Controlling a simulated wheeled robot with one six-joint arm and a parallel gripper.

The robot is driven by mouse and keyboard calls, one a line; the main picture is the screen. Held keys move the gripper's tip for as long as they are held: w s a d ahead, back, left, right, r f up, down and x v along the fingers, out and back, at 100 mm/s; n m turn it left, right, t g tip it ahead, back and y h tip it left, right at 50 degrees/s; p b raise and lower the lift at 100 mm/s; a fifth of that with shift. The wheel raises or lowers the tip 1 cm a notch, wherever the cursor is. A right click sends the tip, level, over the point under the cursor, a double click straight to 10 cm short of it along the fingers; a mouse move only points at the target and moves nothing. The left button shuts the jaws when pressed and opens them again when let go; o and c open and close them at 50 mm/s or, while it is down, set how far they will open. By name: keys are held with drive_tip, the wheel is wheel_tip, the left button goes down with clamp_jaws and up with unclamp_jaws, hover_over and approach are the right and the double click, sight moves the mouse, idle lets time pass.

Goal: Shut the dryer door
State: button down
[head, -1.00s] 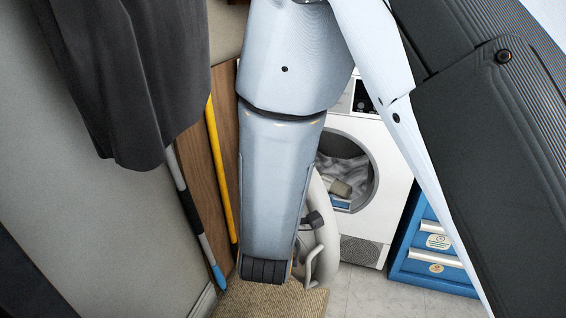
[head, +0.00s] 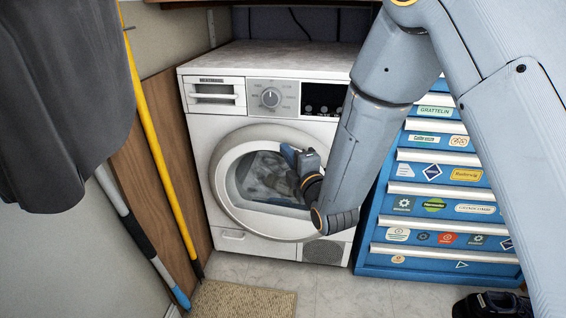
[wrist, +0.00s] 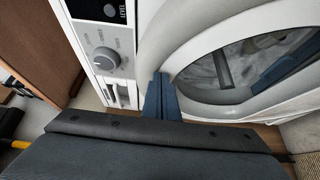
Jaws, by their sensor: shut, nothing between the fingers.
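The white dryer (head: 270,75) stands against the back wall. Its round door (head: 232,205) has a pale ring and a glass middle, with grey laundry showing behind. The door lies over the front opening; I cannot tell whether it is flush or slightly ajar. In the wrist view the door ring (wrist: 153,50) fills the right side. My gripper (head: 288,154) is shut and empty, in front of the glass in the head view. In the wrist view my gripper (wrist: 161,80) is close to the ring's edge; contact is unclear. My forearm hides the door's right edge.
A blue drawer chest with stickers (head: 440,205) stands right of the dryer. A yellow pole (head: 160,140) and a wooden panel (head: 150,165) are at left. A dark cloth (head: 65,110) hangs at front left. A mat (head: 240,300) lies on the floor.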

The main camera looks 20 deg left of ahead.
sight(292, 146)
drive_tip(key=w, duration=0.3)
drive_tip(key=shift+w+r, duration=0.1)
drive_tip(key=shift+w, duration=0.25)
drive_tip(key=shift+w+r, duration=0.25)
drive_tip(key=shift+w, duration=0.2)
drive_tip(key=shift+w+r, duration=0.1)
drive_tip(key=shift+r, duration=0.15)
drive_tip(key=shift+d, duration=0.1)
drive_tip(key=d, duration=0.1)
drive_tip(key=d+f, duration=0.1)
drive_tip(key=d, duration=0.1)
drive_tip(key=d+f, duration=0.1)
drive_tip(key=shift+w+d+p, duration=0.2)
drive_tip(key=shift+w+p, duration=0.1)
drive_tip(key=d, duration=0.3)
drive_tip(key=d+r, duration=0.1)
drive_tip(key=d, duration=0.1)
drive_tip(key=shift+s, duration=0.4)
drive_tip(key=shift+s+d+p, duration=0.15)
drive_tip(key=shift+s+p, duration=0.2)
drive_tip(key=shift+s, duration=0.3)
drive_tip(key=shift+s, duration=0.1)
